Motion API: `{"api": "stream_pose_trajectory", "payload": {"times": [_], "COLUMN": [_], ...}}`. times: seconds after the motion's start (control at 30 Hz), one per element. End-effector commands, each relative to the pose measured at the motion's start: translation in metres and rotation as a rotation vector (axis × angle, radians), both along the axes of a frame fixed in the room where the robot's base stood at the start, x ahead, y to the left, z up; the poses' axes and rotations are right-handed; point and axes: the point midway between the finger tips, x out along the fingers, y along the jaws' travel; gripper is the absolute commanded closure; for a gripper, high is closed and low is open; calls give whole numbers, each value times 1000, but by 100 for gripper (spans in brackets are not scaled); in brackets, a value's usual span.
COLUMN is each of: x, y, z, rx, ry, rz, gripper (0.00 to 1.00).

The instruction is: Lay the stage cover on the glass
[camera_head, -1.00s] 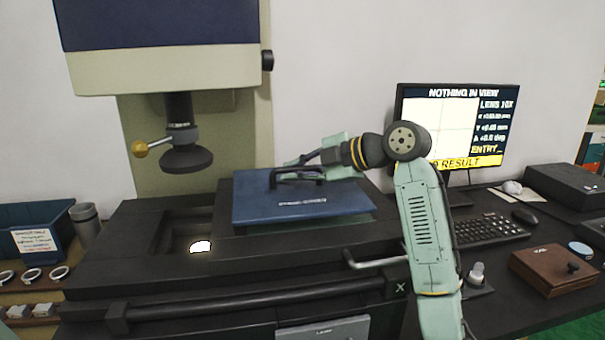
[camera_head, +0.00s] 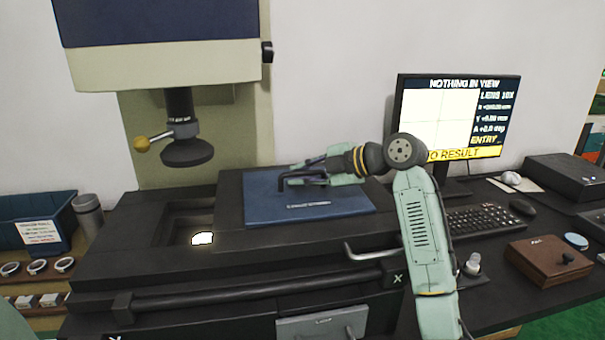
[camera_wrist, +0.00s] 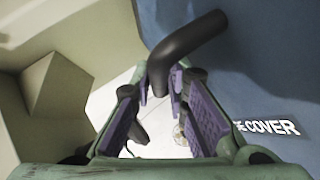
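The stage cover (camera_head: 345,203) is a blue flat plate with white lettering and a black bar handle (camera_head: 283,183). My gripper (camera_head: 298,173) is at the handle, reaching in from the right. In the wrist view my gripper's purple-padded fingers (camera_wrist: 161,88) close in on both sides of the black handle (camera_wrist: 190,45), and the blue cover (camera_wrist: 270,70) fills the right side.
The lens (camera_head: 187,152) hangs above left. A crank handle (camera_head: 372,252) juts out in front. A monitor (camera_head: 460,115), keyboard (camera_head: 485,220) and wooden box (camera_head: 550,265) stand at right.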

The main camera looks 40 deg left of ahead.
Motion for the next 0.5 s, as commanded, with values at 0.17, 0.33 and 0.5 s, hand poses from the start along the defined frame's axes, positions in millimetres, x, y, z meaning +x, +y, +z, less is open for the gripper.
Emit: {"api": "stream_pose_trajectory", "payload": {"times": [0.17,0.33,0.5], "x": [0,0,0], "y": [0,0,0], "z": [0,0,1], "rx": [0,-1,-1], "ry": [0,1,1], "rz": [0,0,0], "gripper": [71,70,70]}}
